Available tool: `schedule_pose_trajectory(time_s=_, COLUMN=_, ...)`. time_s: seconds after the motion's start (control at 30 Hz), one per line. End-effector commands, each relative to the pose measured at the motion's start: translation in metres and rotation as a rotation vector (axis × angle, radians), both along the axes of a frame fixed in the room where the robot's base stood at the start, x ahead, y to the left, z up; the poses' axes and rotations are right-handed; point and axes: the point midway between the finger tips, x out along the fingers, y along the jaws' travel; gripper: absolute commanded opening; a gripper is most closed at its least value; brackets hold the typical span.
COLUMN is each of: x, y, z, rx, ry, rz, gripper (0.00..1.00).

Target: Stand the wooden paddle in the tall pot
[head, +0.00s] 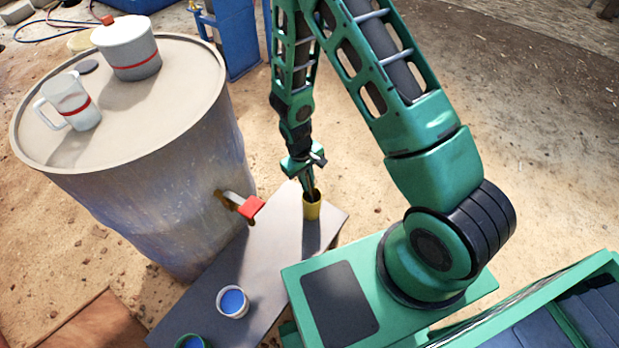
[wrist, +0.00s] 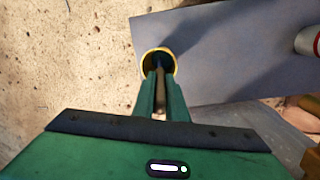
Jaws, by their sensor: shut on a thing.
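The tall pot is yellow (head: 312,209) and stands upright on the grey bench near its far end. In the wrist view its round yellow rim (wrist: 146,61) is seen from above, with a dark inside. My gripper (head: 308,188) points down at the pot's mouth. In the wrist view my gripper (wrist: 159,100) is shut on the wooden paddle (wrist: 159,103), a thin brown piece between the fingers. The paddle's lower end runs toward the pot's opening and is hidden by the fingers and shadow, so I cannot tell how deep it sits.
The grey bench (head: 262,252) also holds a white cup with blue contents (head: 233,302) and a green-rimmed one (head: 190,342). A large drum (head: 170,190) stands left, with a lidded white pot (head: 128,48) and mug (head: 70,103) on top. A red-ended fitting (head: 251,208) juts near the bench.

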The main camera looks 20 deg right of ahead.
Motion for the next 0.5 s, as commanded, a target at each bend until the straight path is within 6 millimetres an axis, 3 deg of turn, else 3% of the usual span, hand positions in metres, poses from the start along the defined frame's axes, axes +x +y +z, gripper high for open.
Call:
schedule_pose_trajectory(time_s=0.37, x=0.0000, y=-0.0003, z=-0.0029, rx=0.000, ry=0.000, rz=-0.001, gripper=0.00)
schedule_pose_trajectory(time_s=0.4, x=-0.0001, y=-0.0003, z=-0.0029, rx=0.000, ry=0.000, rz=-0.001, gripper=0.14)
schedule_pose_trajectory(time_s=0.5, x=0.0000, y=-0.0004, z=-0.0028, rx=0.000, ry=0.000, rz=-0.001, gripper=0.34)
